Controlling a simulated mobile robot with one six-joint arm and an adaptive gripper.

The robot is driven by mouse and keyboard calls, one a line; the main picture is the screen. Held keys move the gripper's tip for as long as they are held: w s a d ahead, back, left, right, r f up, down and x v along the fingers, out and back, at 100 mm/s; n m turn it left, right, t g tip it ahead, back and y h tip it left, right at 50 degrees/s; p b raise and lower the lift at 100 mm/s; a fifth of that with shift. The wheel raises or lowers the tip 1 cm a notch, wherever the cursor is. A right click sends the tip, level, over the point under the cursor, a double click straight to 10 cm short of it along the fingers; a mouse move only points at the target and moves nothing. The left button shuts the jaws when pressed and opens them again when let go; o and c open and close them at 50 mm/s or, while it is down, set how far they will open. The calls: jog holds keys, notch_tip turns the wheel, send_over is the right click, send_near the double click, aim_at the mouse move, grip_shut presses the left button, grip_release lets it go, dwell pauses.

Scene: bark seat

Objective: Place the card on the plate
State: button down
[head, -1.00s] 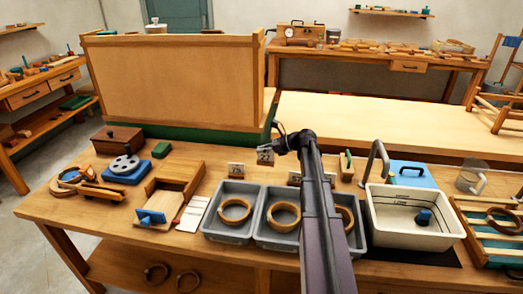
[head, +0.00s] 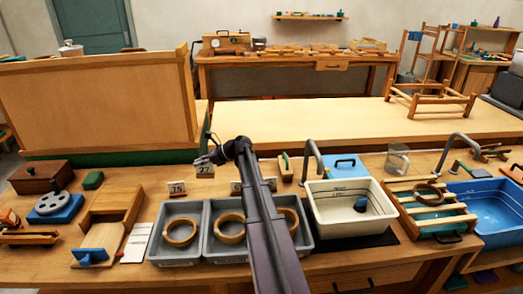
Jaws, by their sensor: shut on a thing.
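A small numbered card (head: 205,171), which seems to read 27, is at the tip of my gripper (head: 205,161). My gripper is shut on this card, above the back part of the workbench. The fingers are small and dark, so the exact grip on the card's edge is hard to see. Another numbered card (head: 177,188), which seems to read 75, stands behind the left grey tray. A further card (head: 236,187) is partly hidden by my arm. I cannot tell which thing in view is the plate.
Grey trays (head: 158,246) with wooden rings line the bench front; my arm crosses above them. A white basin (head: 318,218) and a slatted rack (head: 400,212) stand to the right, with a blue tub (head: 497,238) beyond. A tall wooden panel (head: 95,105) stands at the back left.

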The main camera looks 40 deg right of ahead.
notch_tip(320, 180, up, 11)
jog(key=p, duration=1)
jog(key=shift+p, duration=0.4)
jog(key=shift+s+f, duration=0.1)
